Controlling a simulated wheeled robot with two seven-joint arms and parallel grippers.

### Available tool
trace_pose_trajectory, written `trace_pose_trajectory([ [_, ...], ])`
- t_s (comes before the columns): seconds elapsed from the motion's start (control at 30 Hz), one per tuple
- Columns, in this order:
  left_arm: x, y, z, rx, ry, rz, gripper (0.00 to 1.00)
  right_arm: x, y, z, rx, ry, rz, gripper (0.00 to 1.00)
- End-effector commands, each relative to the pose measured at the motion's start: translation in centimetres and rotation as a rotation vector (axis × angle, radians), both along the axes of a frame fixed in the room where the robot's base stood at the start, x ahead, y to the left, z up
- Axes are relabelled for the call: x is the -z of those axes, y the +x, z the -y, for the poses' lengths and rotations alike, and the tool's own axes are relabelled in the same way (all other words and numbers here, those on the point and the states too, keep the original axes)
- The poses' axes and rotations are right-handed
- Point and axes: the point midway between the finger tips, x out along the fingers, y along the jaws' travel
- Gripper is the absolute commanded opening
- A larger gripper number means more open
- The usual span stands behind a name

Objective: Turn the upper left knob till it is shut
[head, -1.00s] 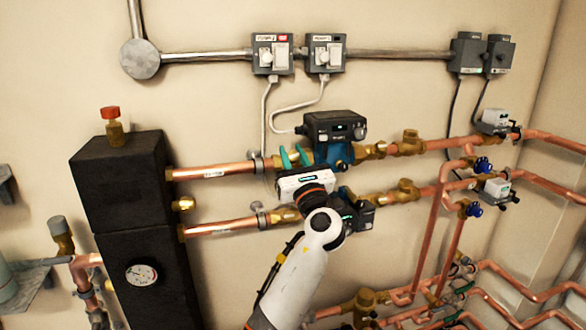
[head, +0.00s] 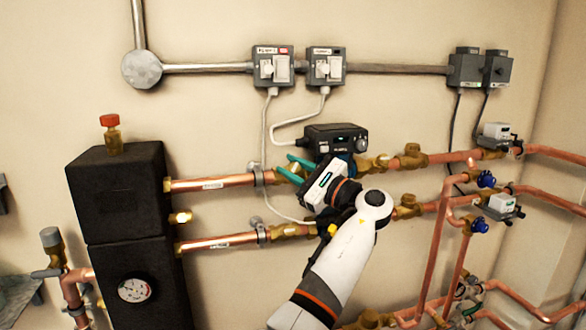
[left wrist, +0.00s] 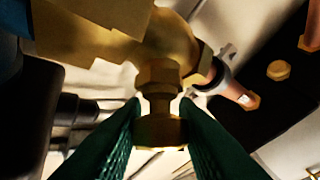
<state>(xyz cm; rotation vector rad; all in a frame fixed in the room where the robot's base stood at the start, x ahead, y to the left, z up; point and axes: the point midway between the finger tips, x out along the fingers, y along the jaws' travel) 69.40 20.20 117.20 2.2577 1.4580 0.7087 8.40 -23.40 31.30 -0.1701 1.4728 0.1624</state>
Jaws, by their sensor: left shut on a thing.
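The upper left knob (left wrist: 160,130) is a small brass knob on a hex-necked stem, below a brass valve body (left wrist: 165,50) in the left wrist view. My left gripper (head: 293,167) is at the upper copper pipe, left of the upper pump (head: 336,139). Its two green fingers (left wrist: 160,138) stand on either side of the knob and are shut on it. In the head view the gripper is tilted, its fingers point to the left, and the knob is hidden. My right gripper is in neither view.
The lower copper pipe (head: 212,242) runs just below my gripper, and my arm covers much of the lower pump. A black insulated block (head: 122,190) stands to the left. Grey cables (head: 264,130) hang from the wall switches close to my gripper.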

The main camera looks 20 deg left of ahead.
Motion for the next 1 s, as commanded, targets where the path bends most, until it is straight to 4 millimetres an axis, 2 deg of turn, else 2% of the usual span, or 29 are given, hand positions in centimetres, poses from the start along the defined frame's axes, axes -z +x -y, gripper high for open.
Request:
trace_pose_trajectory([
  [0.5, 0.12, 0.03, 0.01, -0.010, -0.017, 0.008, 0.04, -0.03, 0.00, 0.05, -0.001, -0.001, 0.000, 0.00],
  [0.53, 0.12, 0.03, 0.01, -0.010, -0.017, 0.008, 0.30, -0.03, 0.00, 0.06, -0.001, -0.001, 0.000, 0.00],
  [0.63, 0.10, 0.03, 0.00, -0.010, -0.017, 0.008, 0.46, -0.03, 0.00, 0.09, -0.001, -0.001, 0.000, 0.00],
  [0.67, 0.09, 0.03, 0.00, -0.010, -0.017, 0.008, 0.49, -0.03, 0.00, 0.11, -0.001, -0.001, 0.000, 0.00],
  [1.0, 0.07, 0.07, -0.19, -0.011, -0.015, 0.008, 0.49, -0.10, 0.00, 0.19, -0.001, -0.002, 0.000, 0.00],
])
